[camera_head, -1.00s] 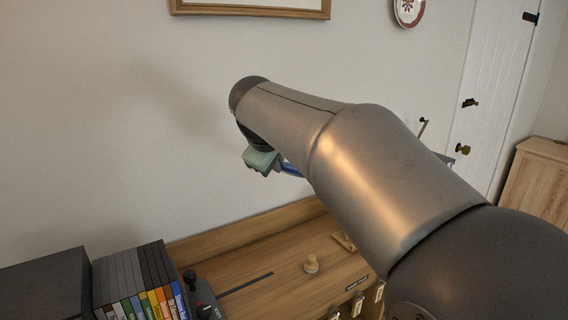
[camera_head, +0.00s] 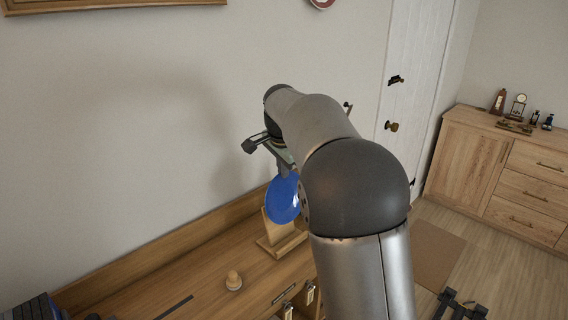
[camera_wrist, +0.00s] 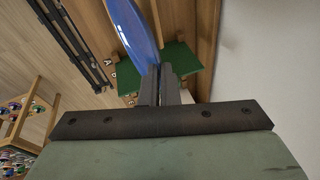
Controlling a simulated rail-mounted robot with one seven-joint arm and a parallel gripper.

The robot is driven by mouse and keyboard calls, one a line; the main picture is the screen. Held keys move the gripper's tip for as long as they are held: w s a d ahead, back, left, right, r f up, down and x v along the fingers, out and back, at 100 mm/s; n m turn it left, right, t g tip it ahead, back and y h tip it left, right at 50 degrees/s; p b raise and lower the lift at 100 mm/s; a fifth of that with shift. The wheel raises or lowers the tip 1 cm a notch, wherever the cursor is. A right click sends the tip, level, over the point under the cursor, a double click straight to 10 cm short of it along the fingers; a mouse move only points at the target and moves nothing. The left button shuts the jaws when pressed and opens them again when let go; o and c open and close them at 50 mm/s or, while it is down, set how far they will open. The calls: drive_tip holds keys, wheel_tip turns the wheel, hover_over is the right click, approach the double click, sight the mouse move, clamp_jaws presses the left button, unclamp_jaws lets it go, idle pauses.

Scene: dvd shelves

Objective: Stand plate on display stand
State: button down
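A blue plate (camera_head: 283,199) hangs on edge below my gripper (camera_head: 284,168). In the wrist view, the gripper's fingers (camera_wrist: 160,84) are close together at the near edge of the plate (camera_wrist: 132,22), pinching it. The wooden display stand (camera_head: 285,246) is on the wooden top, just below the plate, with its upright part behind the plate. In the wrist view, a green surface (camera_wrist: 182,62) lies beyond the fingers, around the plate. I cannot tell whether the plate touches the stand, and my arm hides part of the plate's right side.
The wall (camera_head: 130,120) runs close behind. Small labelled parts (camera_head: 310,292) are along the front edge. A wooden cabinet (camera_head: 485,180) stands far right.

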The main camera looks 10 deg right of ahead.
sight(283, 194)
drive_tip(key=shift+a, duration=0.1)
idle(0.3)
drive_tip(key=shift+f+b, duration=2.65)
drive_tip(key=shift+f, duration=0.9)
drive_tip(key=shift+f+b, duration=0.55)
drive_tip(key=shift+f, duration=0.25)
drive_tip(key=c, duration=1.6)
unclamp_jaws()
drive_tip(key=v, duration=1.7)
drive_tip(key=shift+s+r, duration=0.2)
drive_tip(key=shift+s, duration=0.1)
